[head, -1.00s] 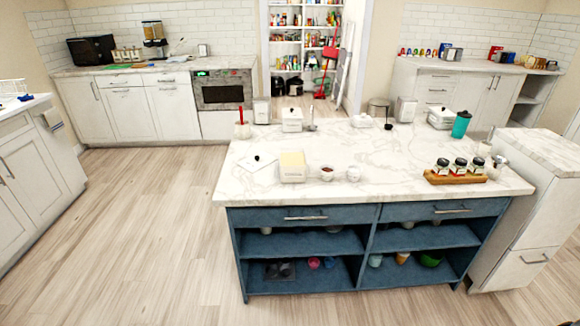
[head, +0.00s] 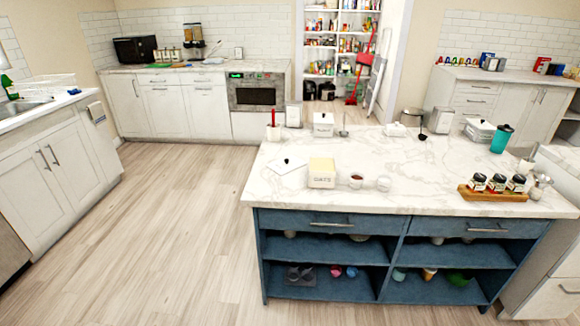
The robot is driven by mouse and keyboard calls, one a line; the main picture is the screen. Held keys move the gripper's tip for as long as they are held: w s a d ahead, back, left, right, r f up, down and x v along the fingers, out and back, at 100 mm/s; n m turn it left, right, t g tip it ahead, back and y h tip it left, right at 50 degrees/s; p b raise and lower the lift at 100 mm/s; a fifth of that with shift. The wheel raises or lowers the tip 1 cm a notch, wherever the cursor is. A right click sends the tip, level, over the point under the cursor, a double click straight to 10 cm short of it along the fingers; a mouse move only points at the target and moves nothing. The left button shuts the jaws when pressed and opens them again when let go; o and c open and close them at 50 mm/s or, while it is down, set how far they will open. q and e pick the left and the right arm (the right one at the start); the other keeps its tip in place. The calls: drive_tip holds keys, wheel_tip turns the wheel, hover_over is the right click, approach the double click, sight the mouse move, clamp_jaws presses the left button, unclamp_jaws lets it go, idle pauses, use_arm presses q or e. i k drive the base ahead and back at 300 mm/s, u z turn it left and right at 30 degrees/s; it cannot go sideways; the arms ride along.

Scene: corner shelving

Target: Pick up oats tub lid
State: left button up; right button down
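A flat white lid (head: 289,168) with a small black knob lies on the counter just left of the tub. It blends into the marble, so its edges are hard to make out. Neither of my grippers is in view.
The island top (head: 410,178) also holds a small brown-filled bowl (head: 356,182), a white bowl (head: 384,184) and a wooden tray of jars (head: 492,195). A white canister (head: 323,125) stands behind. The floor (head: 190,220) left of the island is clear.

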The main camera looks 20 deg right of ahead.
sight(282, 167)
drive_tip(key=z, duration=1.55)
drive_tip(key=i, duration=1.55)
drive_tip(key=u, duration=2.75)
